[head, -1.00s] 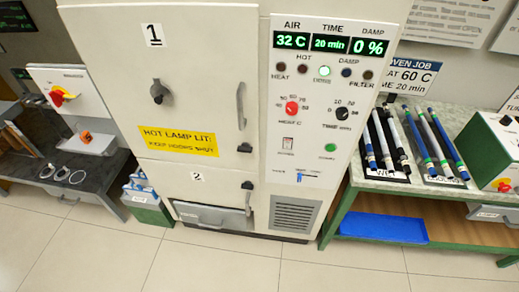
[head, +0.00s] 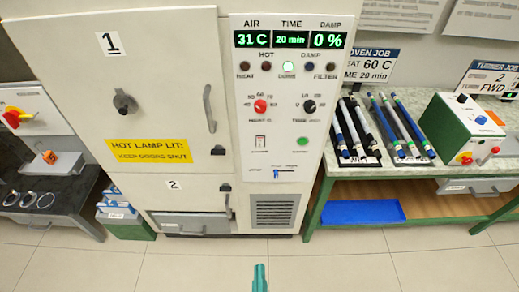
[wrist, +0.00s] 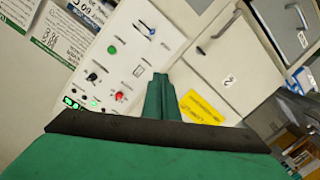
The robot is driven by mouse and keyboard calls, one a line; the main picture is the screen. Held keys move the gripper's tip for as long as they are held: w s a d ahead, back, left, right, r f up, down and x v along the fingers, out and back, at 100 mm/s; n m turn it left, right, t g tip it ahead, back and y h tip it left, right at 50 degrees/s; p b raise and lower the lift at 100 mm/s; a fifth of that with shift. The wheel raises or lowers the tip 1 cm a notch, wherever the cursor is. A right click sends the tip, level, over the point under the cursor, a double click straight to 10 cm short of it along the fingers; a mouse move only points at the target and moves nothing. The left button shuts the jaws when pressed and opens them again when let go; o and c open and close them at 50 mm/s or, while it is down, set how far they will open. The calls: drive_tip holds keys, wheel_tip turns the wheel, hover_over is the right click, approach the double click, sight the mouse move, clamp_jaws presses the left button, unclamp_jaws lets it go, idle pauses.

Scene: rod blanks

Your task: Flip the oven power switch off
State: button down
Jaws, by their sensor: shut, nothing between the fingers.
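The oven (head: 160,80) is a cream cabinet with a control panel (head: 240,110) on its right side. A small white rocker switch (head: 260,142) sits low on the panel, left of a green button (head: 303,141); its label is too small to read. The switch also shows in the wrist view (wrist: 138,71), just beyond my fingertips. My gripper (head: 259,278) is green and shut with nothing in it. It is at the bottom of the head view, below and apart from the panel. In the wrist view the fingers (wrist: 158,82) point towards the panel's lower part.
The panel has a red knob (head: 260,106), a black knob (head: 308,106) and a blue slider (head: 277,174). The done lamp (head: 288,67) is lit; the display (head: 288,39) reads 31 C. A bench (head: 420,171) with rods stands right. Floor in front is clear.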

sight(259, 140)
drive_tip(key=w+r+n+t, duration=0.1)
drive_tip(key=w+r+n, duration=0.4)
drive_tip(key=w, duration=0.6)
drive_tip(key=w+r+n+t, duration=0.1)
drive_tip(key=w+r+n, duration=0.3)
drive_tip(key=w, duration=0.7)
drive_tip(key=shift+r+n+t, duration=0.3)
drive_tip(key=shift+r+n, duration=0.05)
drive_tip(key=shift+n, duration=0.85)
drive_tip(key=shift+w, duration=0.15)
drive_tip(key=w, duration=0.4)
drive_tip(key=w+r, duration=0.1)
drive_tip(key=w, duration=0.8)
drive_tip(key=shift+w+r, duration=0.3)
drive_tip(key=shift+w, duration=0.05)
drive_tip(key=shift+w+r, duration=0.15)
drive_tip(key=shift+w, duration=0.05)
drive_tip(key=shift+s, duration=0.15)
